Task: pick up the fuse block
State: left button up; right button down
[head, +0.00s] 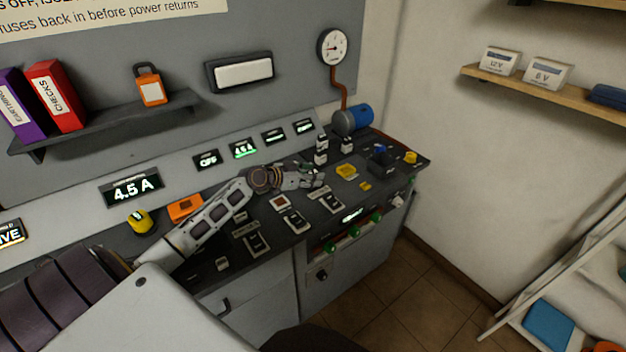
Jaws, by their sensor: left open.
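My left gripper (317,180) is open and reaches low over the dark control desk (230,250), its arm coming in from the left. The gripper is small in the picture, and I see nothing clearly held in it. I cannot tell for sure which part is the fuse block. Two upright black-and-white blocks (321,150) stand just behind the gripper. My right gripper is out of view.
A blue cylinder (361,115) with a gauge (333,47) above stands at the desk's back. An orange block (186,207) and a yellow knob (140,220) sit beside my left arm. A shelf (110,122) with binders overhangs the left. The floor at right is mostly clear.

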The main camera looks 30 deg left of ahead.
pick_arm(q)
jog(key=shift+w+d+f, duration=0.15)
jog(key=shift+w, duration=0.25)
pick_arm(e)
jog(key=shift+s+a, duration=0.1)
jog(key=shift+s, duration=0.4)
